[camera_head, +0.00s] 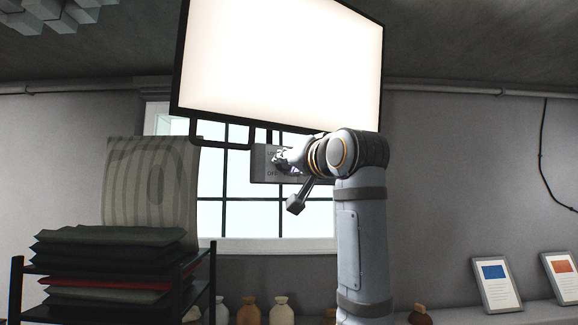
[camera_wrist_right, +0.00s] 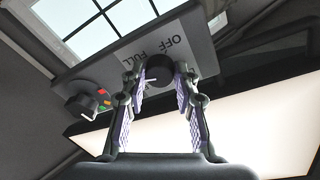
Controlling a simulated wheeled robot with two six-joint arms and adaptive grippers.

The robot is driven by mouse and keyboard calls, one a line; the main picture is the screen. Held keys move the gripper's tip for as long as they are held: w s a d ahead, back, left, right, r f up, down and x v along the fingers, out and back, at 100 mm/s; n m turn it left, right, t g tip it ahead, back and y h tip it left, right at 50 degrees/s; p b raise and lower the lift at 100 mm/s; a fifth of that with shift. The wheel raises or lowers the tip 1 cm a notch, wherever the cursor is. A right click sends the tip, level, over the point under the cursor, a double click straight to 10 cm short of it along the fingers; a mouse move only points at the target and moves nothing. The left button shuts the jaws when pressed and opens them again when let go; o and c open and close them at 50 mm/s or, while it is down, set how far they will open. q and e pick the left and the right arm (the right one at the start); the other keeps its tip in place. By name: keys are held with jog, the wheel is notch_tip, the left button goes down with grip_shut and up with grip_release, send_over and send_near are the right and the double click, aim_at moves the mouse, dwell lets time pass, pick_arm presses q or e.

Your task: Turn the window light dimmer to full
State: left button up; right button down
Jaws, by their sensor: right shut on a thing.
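The big window light panel (camera_head: 285,60) glows bright white in front of the window. In the right wrist view the box face (camera_wrist_right: 190,38) reads "OFF" and "FULL" beside a black round dimmer knob (camera_wrist_right: 158,68). My right gripper (camera_head: 287,159) is at the box, and its fingers (camera_wrist_right: 158,76) are closed on either side of the dimmer knob. The knob's exact pointer angle is hard to tell. My left gripper is not in view.
A second black knob (camera_wrist_right: 88,102) with coloured marks sits beside the dimmer on the box. A rack of folded cloths (camera_head: 110,262) stands at the left. Several bottles (camera_head: 281,310) and framed cards (camera_head: 496,285) line the low ledge.

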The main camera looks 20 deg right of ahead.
jog(key=m, duration=0.6)
jog(key=shift+a+g, duration=0.1)
jog(key=shift+g, duration=0.2)
dwell(0.4)
jog(key=c, duration=1)
grip_release()
jog(key=s+d, duration=0.2)
jog(key=s, duration=0.9)
jog(key=shift+s, duration=0.4)
